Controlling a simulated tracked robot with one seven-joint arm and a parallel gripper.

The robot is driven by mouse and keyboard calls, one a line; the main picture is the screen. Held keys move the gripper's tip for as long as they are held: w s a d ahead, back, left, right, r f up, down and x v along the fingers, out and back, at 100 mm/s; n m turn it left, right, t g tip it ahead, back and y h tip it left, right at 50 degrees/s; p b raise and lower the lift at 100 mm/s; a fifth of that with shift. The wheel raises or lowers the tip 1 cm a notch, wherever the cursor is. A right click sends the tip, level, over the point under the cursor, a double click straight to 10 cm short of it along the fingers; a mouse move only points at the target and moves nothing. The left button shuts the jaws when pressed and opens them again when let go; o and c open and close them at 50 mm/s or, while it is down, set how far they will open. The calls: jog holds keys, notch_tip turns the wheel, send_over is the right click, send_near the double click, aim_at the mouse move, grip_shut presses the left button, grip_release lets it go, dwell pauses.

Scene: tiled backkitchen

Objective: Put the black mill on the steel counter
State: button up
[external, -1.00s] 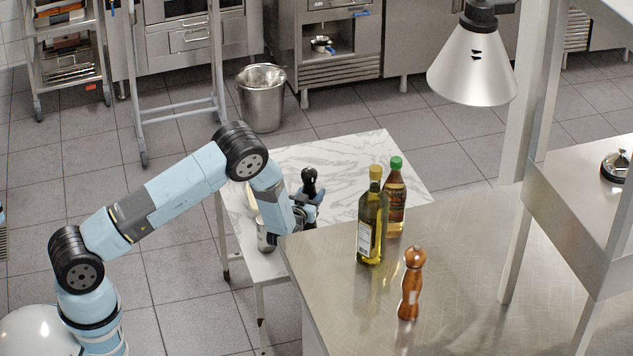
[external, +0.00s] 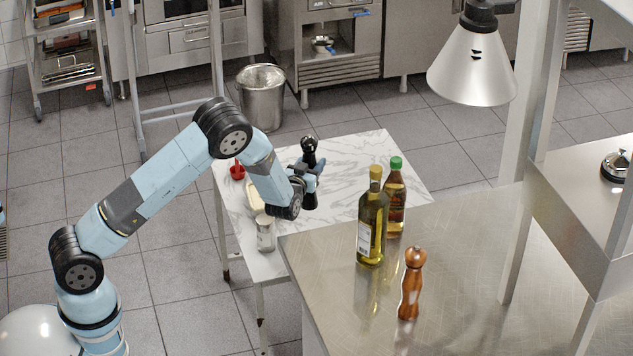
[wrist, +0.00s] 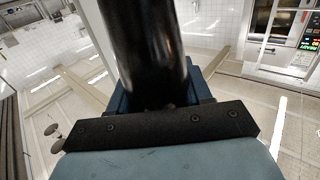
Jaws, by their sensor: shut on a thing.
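The black mill (external: 309,149) is upright in my gripper (external: 309,172), which is shut on it. It appears raised above the white marble table; the lower part is partly hidden by the gripper. In the wrist view the glossy black body of the mill (wrist: 145,45) fills the top middle, close against the gripper. The steel counter (external: 340,300) lies to the right and in front of my gripper, with bare metal along its near left part.
On the counter stand an oil bottle (external: 371,225), a green-capped bottle (external: 395,200) and a wooden mill (external: 411,285). The marble table (external: 360,150) carries a red item (external: 237,171) and a jar (external: 265,233). A heat lamp (external: 474,65) hangs above the counter's far side.

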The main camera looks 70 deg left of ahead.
notch_tip(320, 180, up, 48)
jog(key=w+d+m+t+h, duration=0.1)
jog(key=d+m+t+h, duration=0.15)
jog(key=d, duration=1.15)
jog(key=w+d+m+t+h, duration=0.2)
jog(key=d+h, duration=0.2)
jog(key=d, duration=1)
jog(key=s+d+m+t+h, duration=0.1)
jog(key=s+d+m+h, duration=0.25)
jog(key=d, duration=0.95)
jog(key=s+d+m+t+h, duration=0.15)
jog(key=s+d+h, duration=0.3)
jog(key=d, duration=0.85)
notch_tip(320, 180, down, 18)
jog(key=w+d+f, duration=0.3)
jog(key=w+f, duration=0.9)
jog(key=w, duration=0.1)
jog(key=shift+w+d+f+g+y, duration=0.15)
jog(key=shift+w+f+g+y, duration=0.15)
jog(key=shift+w+f+y, duration=0.05)
jog(key=shift+m, duration=0.25)
